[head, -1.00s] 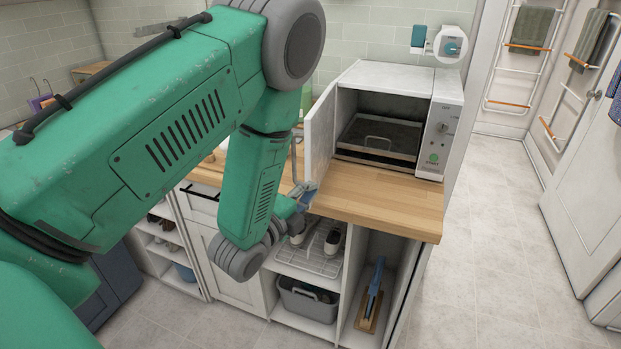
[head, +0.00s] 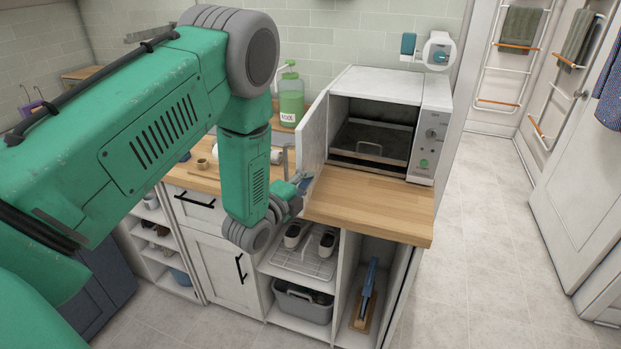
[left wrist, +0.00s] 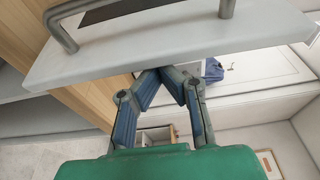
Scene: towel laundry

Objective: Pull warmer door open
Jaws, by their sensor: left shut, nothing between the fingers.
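The white warmer (head: 384,82) stands on the wooden counter. Its door (head: 314,140) stands wide open, swung out toward the left, and the dark interior with a tray (head: 368,148) shows. My left gripper (head: 302,183) is at the door's lower outer end, partly hidden by its own wrist. In the left wrist view the door panel (left wrist: 180,50) and its metal handle (left wrist: 66,32) cross the top. The fingers (left wrist: 165,72) meet at the tips just by the panel's edge, empty; I cannot tell whether they touch it. The right gripper is not seen.
A green soap bottle (head: 290,98) stands on the counter left of the door. The wooden counter (head: 375,203) before the warmer is clear. Below are open shelves with shoes (head: 327,243) and a grey bin (head: 303,300). Open floor (head: 480,240) lies to the right.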

